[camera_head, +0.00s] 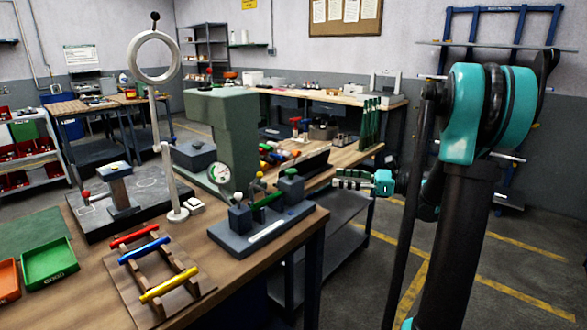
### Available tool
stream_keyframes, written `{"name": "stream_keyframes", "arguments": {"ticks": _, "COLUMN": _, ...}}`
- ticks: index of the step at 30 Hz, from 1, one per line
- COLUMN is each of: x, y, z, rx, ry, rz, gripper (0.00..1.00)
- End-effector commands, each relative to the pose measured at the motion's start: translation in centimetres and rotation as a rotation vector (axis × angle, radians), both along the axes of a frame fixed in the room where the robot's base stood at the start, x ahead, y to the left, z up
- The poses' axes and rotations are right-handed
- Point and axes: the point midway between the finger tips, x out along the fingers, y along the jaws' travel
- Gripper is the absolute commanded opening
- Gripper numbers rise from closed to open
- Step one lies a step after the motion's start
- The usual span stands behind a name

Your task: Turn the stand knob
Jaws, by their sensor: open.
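Several small knobs show in the head view, and I cannot tell for certain which is the stand knob. A red round knob (86,195) is beside a dark post stand (121,190) on a dark plate at the left of the bench. A dial gauge (219,173) with a white face is in front of a large grey-green stand (226,125). My gripper (338,179) points left at the bench's right side, apart from all the knobs. It is small in view and looks empty and open.
A grey fixture (265,228) with small blocks sits at the bench's front right corner. A rack of red, blue and yellow bars (155,262), a green tray (50,262) and a tall white ring stand (153,56) are left of it. Floor at the right is clear.

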Motion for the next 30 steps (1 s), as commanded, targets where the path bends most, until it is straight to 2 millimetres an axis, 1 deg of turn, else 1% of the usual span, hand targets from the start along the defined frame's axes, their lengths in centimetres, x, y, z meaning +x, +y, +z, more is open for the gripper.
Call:
{"name": "stream_keyframes", "arguments": {"ticks": 1, "x": 0.0, "y": -0.3, "z": 0.2, "rx": 0.014, "ry": 0.007, "rz": 0.006, "gripper": 0.53}}
{"name": "stream_keyframes", "arguments": {"ticks": 3, "x": 0.0, "y": -0.1, "z": 0.3, "rx": 0.021, "ry": 0.013, "rz": 0.012, "gripper": 0.53}}
{"name": "stream_keyframes", "arguments": {"ticks": 5, "x": 0.1, "y": 0.5, "z": 0.3, "rx": 0.021, "ry": 0.013, "rz": 0.014, "gripper": 0.53}}
{"name": "stream_keyframes", "arguments": {"ticks": 8, "x": 0.3, "y": 1.9, "z": 0.3, "rx": 0.020, "ry": 0.012, "rz": 0.015, "gripper": 0.53}}
{"name": "stream_keyframes", "arguments": {"ticks": 24, "x": 2.6, "y": 12.3, "z": 0.3, "rx": 0.019, "ry": 0.010, "rz": 0.014, "gripper": 0.53}}
{"name": "stream_keyframes", "arguments": {"ticks": 30, "x": 3.2, "y": 15.2, "z": 0.3, "rx": 0.019, "ry": 0.010, "rz": 0.013, "gripper": 0.53}}
